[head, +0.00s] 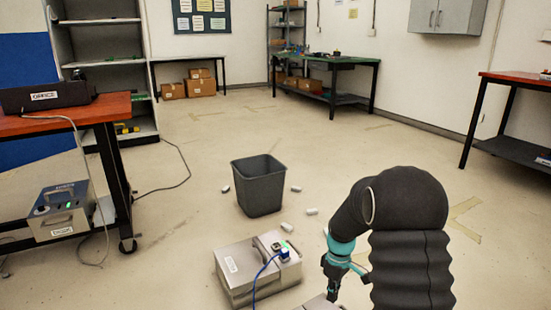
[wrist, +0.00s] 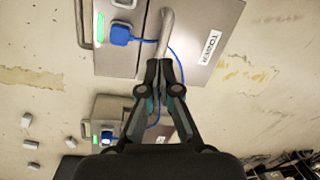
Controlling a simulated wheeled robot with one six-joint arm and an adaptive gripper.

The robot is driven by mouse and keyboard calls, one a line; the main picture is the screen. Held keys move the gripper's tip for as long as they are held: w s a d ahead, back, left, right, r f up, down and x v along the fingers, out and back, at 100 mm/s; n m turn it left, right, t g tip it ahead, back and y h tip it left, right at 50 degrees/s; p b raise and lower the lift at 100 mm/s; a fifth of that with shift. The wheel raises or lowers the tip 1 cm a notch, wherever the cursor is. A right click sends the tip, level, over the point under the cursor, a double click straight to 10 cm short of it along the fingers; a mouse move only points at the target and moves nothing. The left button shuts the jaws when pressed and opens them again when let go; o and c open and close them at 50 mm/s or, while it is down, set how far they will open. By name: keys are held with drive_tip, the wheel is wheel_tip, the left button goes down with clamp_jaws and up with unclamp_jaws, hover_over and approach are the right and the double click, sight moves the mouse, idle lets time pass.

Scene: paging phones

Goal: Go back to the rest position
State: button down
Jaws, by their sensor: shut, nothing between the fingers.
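My gripper (head: 334,292) hangs low at the bottom of the head view, in front of my black arm. In the wrist view its fingers (wrist: 165,68) are together and empty, above a grey metal box (wrist: 205,75) labelled TOWER with a bar handle. They overlap the box's lower edge in the picture; I cannot tell the gap to it. A blue plug (wrist: 121,34) sits in this box beside a green light. A second grey box (head: 250,285) on the floor also has a blue plug (head: 284,255) and a blue cable. Only a corner of another box (head: 320,302) shows beside the gripper.
A dark grey bin (head: 258,186) stands on the floor with several small white pieces around it. A red-topped table (head: 75,117) is on the left, with a device labelled OFFICE (head: 45,96). A green workbench (head: 345,61) stands at the back. The middle floor is open.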

drive_tip(key=s+a+r+m+t+p, duration=0.1)
drive_tip(key=s+r+m+t+p, duration=0.5)
drive_tip(key=s+r, duration=2.2)
wheel_tip(320, 180, up, 4)
drive_tip(key=m+t, duration=0.1)
drive_tip(key=m, duration=0.2)
drive_tip(key=shift+h, duration=0.3)
drive_tip(key=shift+r, duration=0.1)
